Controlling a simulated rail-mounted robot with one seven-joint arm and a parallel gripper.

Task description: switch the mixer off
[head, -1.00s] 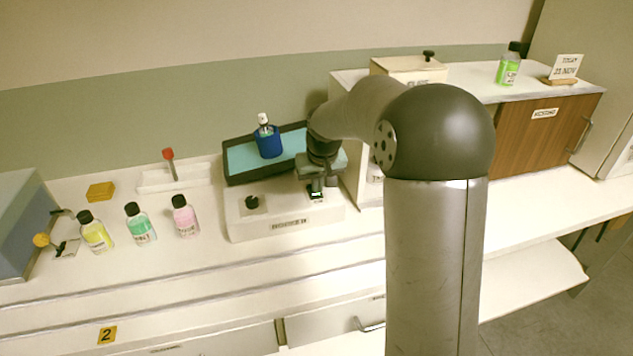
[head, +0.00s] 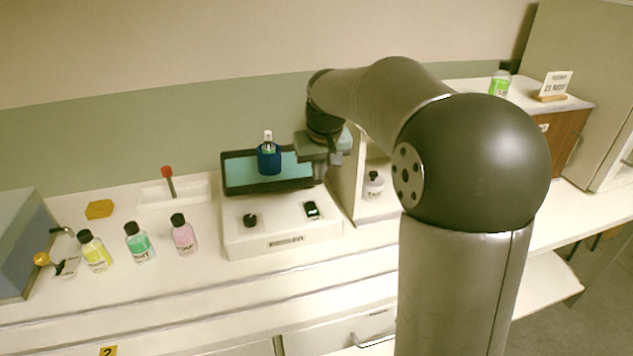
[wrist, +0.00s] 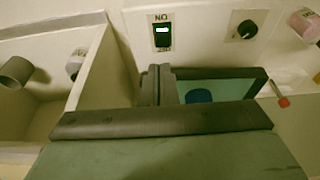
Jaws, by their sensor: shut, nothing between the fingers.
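The mixer is a white box (head: 285,238) with a dark knob (head: 251,219) and a black rocker switch (head: 312,211) on its top. Behind them is its dark-rimmed teal platform (head: 240,172), with a bottle in a blue holder (head: 269,158). In the wrist view the switch (wrist: 163,38) shows a bright green-white lit patch at its end near the ON label. My gripper (head: 335,160) is shut and empty, above the platform's right end, behind the switch and apart from it. Its fingers (wrist: 158,86) also show in the wrist view.
Yellow (head: 95,252), green (head: 140,244) and pink (head: 183,236) bottles stand left of the mixer. A white tray with a red-tipped stick (head: 169,182) lies behind them. An open-fronted compartment with a white bottle (head: 373,186) stands close right of the mixer.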

